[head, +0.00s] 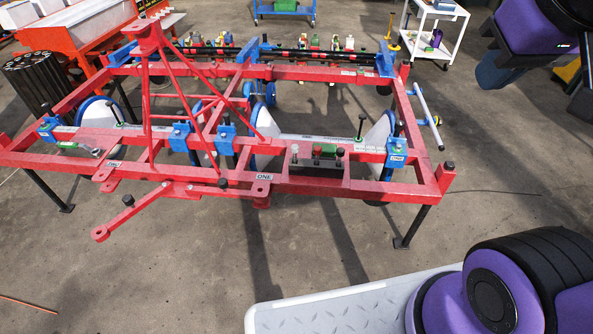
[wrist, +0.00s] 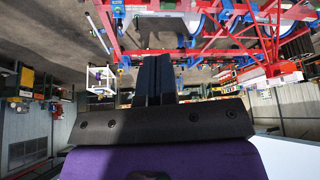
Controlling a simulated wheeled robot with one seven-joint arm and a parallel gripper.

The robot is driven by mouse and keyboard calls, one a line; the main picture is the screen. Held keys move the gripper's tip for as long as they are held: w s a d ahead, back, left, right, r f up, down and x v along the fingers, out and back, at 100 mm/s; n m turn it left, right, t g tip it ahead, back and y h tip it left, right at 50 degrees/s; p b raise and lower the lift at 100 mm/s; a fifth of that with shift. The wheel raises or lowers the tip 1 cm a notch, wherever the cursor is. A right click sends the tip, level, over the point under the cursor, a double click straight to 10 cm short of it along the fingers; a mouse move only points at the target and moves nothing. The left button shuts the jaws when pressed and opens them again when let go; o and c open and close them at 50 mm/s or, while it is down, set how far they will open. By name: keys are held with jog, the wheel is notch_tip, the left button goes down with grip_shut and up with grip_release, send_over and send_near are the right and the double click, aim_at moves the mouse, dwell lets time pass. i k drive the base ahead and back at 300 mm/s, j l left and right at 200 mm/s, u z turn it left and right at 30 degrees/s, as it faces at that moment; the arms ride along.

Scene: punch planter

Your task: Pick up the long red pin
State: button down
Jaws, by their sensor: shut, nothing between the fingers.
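I cannot make out the long red pin for certain in either view. The red planter frame (head: 400,188) fills the left and middle of the head view, with several small black-topped pins standing on it. A dark tray (head: 320,166) on its front beam holds small black, green and red pieces too small to identify. In the wrist view, my gripper (wrist: 154,62) shows two dark fingers shut together and empty. The planter also shows beyond them in the wrist view (wrist: 180,52), apart from the fingers.
A white cart (head: 445,52) stands at the back right. A red-and-white machine (head: 82,28) and a black ribbed cylinder (head: 38,80) stand at the left. A light tread-plate surface (head: 330,310) lies at the bottom.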

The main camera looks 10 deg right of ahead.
aim_at(317, 149)
jog(key=i+j, duration=0.9)
jog(key=i, duration=0.2)
